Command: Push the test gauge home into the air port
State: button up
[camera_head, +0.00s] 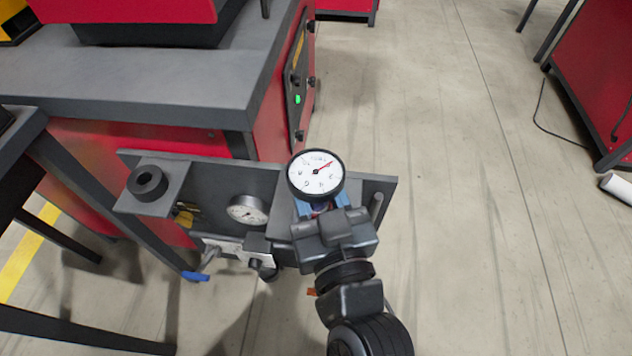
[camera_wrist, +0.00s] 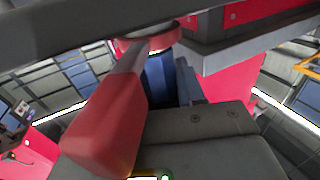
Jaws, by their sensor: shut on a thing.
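The test gauge (camera_head: 316,175) is a round white dial with a black rim and a red needle, in the middle of the head view. My gripper (camera_head: 320,208) is shut on it just below the dial, with blue fingers at either side of its lower part. The gauge stands in front of the right part of a dark panel (camera_head: 272,182). I cannot make out the air port, and the gauge's lower end is hidden by my gripper. In the wrist view a red block and a blue part show close up, and I cannot tell whether the gauge touches a port.
A second gauge (camera_head: 247,210) is fixed on the panel to the left. A small shelf with a black ring (camera_head: 147,183) juts out at the panel's left end. A blue-handled valve (camera_head: 196,275) is below. A grey-topped red cabinet (camera_head: 150,70) stands behind. Open floor lies right.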

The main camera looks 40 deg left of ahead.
jog(key=shift+f, duration=0.3)
dwell(0.6)
jog(key=o, duration=1.3)
jog(key=shift+s+d+f+b, duration=0.1)
jog(key=shift+b, duration=0.2)
jog(key=v, duration=0.7)
jog(key=shift+s+d+r+b, duration=0.15)
jog(key=shift+d+r+b, duration=0.05)
jog(key=shift+b, duration=0.2)
jog(key=shift+d, duration=0.1)
